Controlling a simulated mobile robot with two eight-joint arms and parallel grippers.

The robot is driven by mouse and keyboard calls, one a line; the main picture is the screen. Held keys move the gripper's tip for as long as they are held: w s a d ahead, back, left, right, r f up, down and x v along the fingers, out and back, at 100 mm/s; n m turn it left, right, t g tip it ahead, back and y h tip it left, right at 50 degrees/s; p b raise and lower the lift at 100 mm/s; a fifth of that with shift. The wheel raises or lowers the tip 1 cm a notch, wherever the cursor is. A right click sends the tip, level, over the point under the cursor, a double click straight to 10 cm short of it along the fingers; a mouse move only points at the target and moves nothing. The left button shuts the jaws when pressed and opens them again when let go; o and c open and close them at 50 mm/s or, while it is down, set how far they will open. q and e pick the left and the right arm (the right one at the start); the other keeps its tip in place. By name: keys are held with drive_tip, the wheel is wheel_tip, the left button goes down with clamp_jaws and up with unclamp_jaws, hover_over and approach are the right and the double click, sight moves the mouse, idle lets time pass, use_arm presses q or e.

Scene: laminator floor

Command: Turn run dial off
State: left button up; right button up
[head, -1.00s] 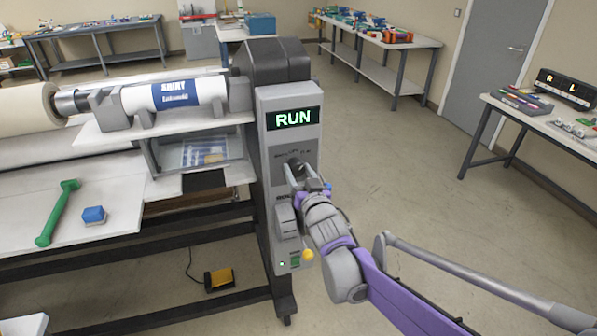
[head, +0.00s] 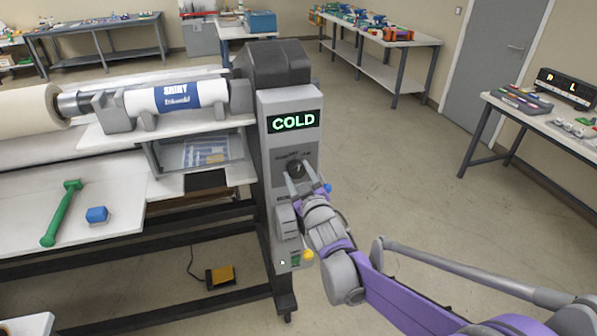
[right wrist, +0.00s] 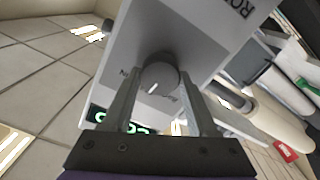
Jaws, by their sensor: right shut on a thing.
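The run dial (head: 295,167) is a dark round knob on the grey control panel (head: 270,152) of the laminator. Above it the display (head: 293,120) reads COLD in green letters. My right gripper (head: 299,177) is at the dial, shut on it, with one finger on each side. In the right wrist view the dial (right wrist: 158,76) sits between the two fingertips of the gripper (right wrist: 160,88), and a pale pointer mark shows on its face. Panel lettering around the dial is partly hidden by the fingers. My left gripper is not in view.
A yellow knob (head: 307,254) sits low on the panel. A yellow pedal (head: 220,275) is on the floor. Open floor lies right of the machine.

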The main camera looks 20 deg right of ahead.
drive_tip(key=shift+n, duration=0.6)
drive_tip(key=o, duration=1.4)
drive_tip(key=shift+s, duration=0.15)
drive_tip(key=s+b, duration=0.1)
drive_tip(key=s, duration=0.9)
drive_tip(key=shift+s+d, duration=0.15)
drive_tip(key=shift+s, duration=0.15)
